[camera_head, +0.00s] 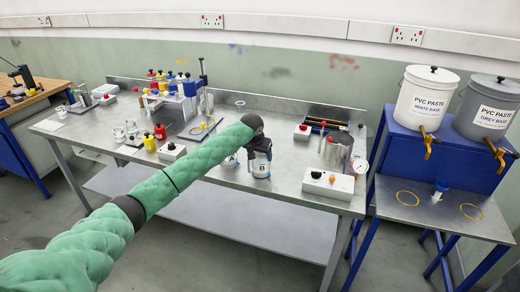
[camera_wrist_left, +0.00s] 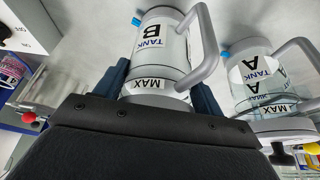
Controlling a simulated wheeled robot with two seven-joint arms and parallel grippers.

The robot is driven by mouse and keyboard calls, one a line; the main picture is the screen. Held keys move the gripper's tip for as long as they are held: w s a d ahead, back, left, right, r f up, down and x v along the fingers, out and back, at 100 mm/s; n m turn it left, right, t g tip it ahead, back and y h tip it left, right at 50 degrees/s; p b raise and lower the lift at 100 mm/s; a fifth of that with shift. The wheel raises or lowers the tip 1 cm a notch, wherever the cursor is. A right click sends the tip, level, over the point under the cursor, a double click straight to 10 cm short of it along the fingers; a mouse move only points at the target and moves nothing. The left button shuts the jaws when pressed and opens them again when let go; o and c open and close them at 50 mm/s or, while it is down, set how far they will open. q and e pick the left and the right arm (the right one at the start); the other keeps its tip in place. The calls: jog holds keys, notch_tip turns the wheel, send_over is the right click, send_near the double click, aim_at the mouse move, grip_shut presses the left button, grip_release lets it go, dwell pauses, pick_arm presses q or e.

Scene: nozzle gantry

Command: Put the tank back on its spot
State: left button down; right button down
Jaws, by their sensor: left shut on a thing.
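The tank labelled TANK B (camera_head: 261,171) is a clear cylinder with a white label and a grey handle. My left gripper (camera_head: 259,150) is shut on it near its top, over the middle of the steel bench. In the left wrist view TANK B (camera_wrist_left: 160,45) sits between the dark fingers of my left gripper (camera_wrist_left: 160,88). I cannot tell whether its base touches the bench. A second tank, TANK A (camera_wrist_left: 262,85), stands beside it with a similar handle; in the head view it is mostly hidden behind my arm. My right gripper is not in view.
The steel bench (camera_head: 300,206) carries a white control box (camera_head: 327,184) right of the tank and a metal pot (camera_head: 338,148) behind that. A bottle rack (camera_head: 165,105) stands at the left. Two paste buckets (camera_head: 421,100) (camera_head: 486,110) stand on a blue stand at far right.

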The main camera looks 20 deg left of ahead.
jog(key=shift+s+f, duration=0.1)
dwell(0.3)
pick_arm(q)
jog(key=shift+c, duration=2.1)
grip_release()
jog(key=shift+f, duration=0.2)
jog(key=shift+o, duration=1.1)
jog(key=shift+r, duration=0.1)
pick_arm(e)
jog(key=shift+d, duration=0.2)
pick_arm(q)
jog(key=shift+r, duration=0.1)
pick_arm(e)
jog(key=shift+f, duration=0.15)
pick_arm(q)
jog(key=shift+s+r, duration=0.2)
jog(key=shift+r, duration=0.1)
jog(key=b+v, duration=0.3)
jog(key=v, duration=0.8)
jog(key=shift+b, duration=0.3)
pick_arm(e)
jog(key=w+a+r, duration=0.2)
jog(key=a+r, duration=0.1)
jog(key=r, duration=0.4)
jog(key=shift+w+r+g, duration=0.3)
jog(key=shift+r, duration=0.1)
